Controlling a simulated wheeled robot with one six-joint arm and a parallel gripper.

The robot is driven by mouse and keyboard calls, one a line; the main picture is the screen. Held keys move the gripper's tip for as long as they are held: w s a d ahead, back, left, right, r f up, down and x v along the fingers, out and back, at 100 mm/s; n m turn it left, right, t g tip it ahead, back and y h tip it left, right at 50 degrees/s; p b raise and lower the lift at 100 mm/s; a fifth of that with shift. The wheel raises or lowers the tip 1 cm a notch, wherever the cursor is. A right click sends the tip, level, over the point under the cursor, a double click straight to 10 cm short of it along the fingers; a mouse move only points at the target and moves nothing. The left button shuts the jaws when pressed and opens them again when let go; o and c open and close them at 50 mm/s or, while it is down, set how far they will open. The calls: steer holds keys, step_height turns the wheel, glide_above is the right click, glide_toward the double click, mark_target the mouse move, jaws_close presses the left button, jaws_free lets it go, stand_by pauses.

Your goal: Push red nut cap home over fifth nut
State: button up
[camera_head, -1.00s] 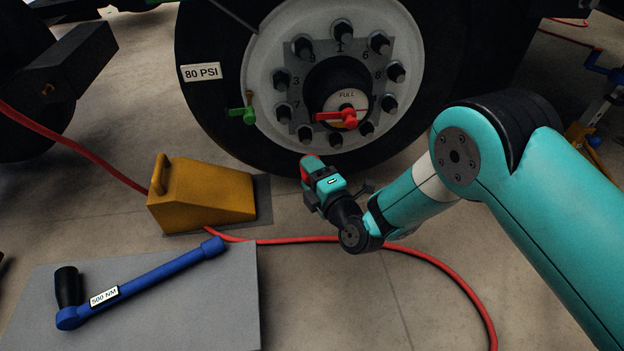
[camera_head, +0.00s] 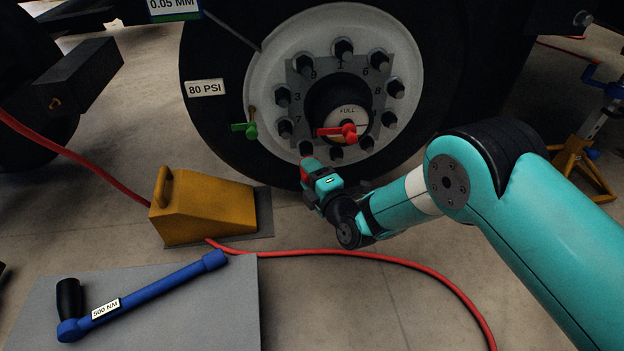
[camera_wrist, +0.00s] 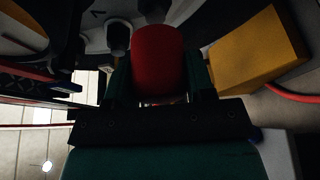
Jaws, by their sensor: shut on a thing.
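The red nut cap (camera_wrist: 157,60) sits between the two fingers of my gripper (camera_wrist: 157,82) in the wrist view. My gripper is shut on it. In the head view my gripper (camera_head: 315,176) is just below the wheel's hub, with a little of the red cap showing at its tip. The bare dark nut (camera_head: 307,148) at the hub's lower left is close above the cap. A dark nut (camera_wrist: 118,36) shows left of the cap in the wrist view. The cap hides what lies directly behind it, so I cannot tell whether it touches a nut.
A yellow wheel chock (camera_head: 205,205) stands left of my gripper. A blue torque wrench (camera_head: 150,292) lies on a grey mat (camera_head: 225,320). A red hose (camera_head: 400,262) crosses the floor.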

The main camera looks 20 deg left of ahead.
mark_target(307, 156)
steer(key=shift+w+a, duration=0.4)
steer(key=shift+w, duration=0.25)
steer(key=shift+w+a+b, duration=0.45)
steer(key=shift+w+b, duration=0.25)
steer(key=shift+b, duration=0.2)
steer(key=shift+w+a+b, duration=0.4)
steer(key=shift+w+b, duration=0.35)
steer(key=shift+b, duration=0.15)
steer(key=shift+w+a+b, duration=0.45)
steer(key=shift+w+b, duration=0.25)
steer(key=shift+b, duration=0.2)
stand_by(1.1)
steer(key=o, duration=1)
